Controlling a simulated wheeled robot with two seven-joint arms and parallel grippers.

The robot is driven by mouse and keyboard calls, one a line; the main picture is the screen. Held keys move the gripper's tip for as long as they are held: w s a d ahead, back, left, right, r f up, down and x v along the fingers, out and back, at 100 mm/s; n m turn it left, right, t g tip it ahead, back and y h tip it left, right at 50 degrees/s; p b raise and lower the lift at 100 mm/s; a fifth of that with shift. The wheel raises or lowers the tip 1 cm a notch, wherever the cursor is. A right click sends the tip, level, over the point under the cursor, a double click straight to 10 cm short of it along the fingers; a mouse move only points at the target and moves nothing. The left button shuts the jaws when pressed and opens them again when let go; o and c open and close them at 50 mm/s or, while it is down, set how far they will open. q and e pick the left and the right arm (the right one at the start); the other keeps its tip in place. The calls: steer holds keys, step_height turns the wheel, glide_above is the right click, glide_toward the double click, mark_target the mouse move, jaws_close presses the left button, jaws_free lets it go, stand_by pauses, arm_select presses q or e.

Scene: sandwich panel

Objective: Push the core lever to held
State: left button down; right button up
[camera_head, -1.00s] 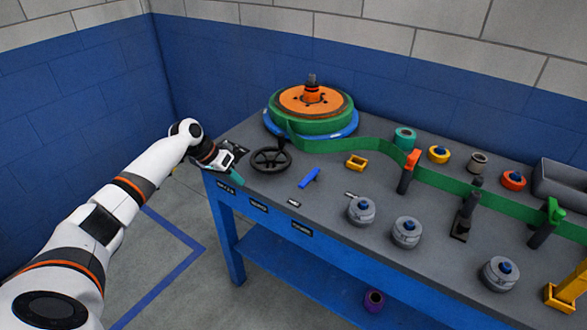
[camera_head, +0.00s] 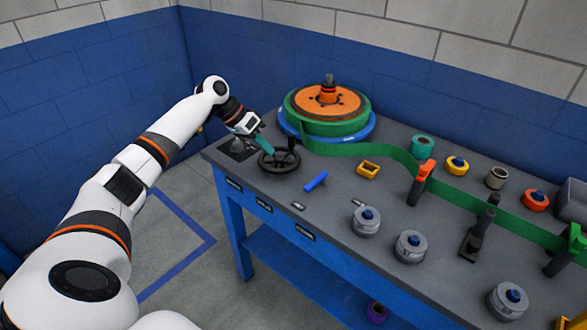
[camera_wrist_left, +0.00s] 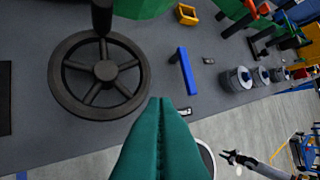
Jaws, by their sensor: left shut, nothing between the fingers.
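A blue lever-like bar (camera_head: 316,181) lies on the grey bench top, right of the black handwheel (camera_head: 268,168). No readable label shows whether it is the core lever. In the left wrist view the blue bar (camera_wrist_left: 187,72) is beyond and right of my fingertips, apart from them. My left gripper (camera_head: 265,146) is shut and empty, its teal fingers over the handwheel's near-left side in the head view. In the wrist view the fingers (camera_wrist_left: 160,102) point just right of the handwheel (camera_wrist_left: 97,80). Whether they touch it is unclear. A small dark gripper (camera_wrist_left: 237,158), apparently my right, shows at lower right.
A reel with green band and orange hub (camera_head: 326,101) stands behind the handwheel. A yellow block (camera_head: 367,169), grey knobbed cylinders (camera_head: 366,222) and the green band (camera_head: 455,185) occupy the bench to the right.

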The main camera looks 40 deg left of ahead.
mark_target(316, 185)
arm_select(q)
steer(key=p+x, duration=0.1)
steer(key=x, duration=0.8)
steer(key=shift+w+d+f+p, duration=0.1)
steer(key=shift+d+f+p, duration=0.05)
steer(key=shift+p, duration=0.15)
steer(key=d+p, duration=0.1)
steer(key=d, duration=0.2)
steer(key=shift+d+f+p, duration=0.15)
steer(key=shift+f+p, duration=0.05)
steer(key=shift+p, duration=0.15)
steer(key=shift+d, duration=0.45)
steer(key=shift+f, duration=0.15)
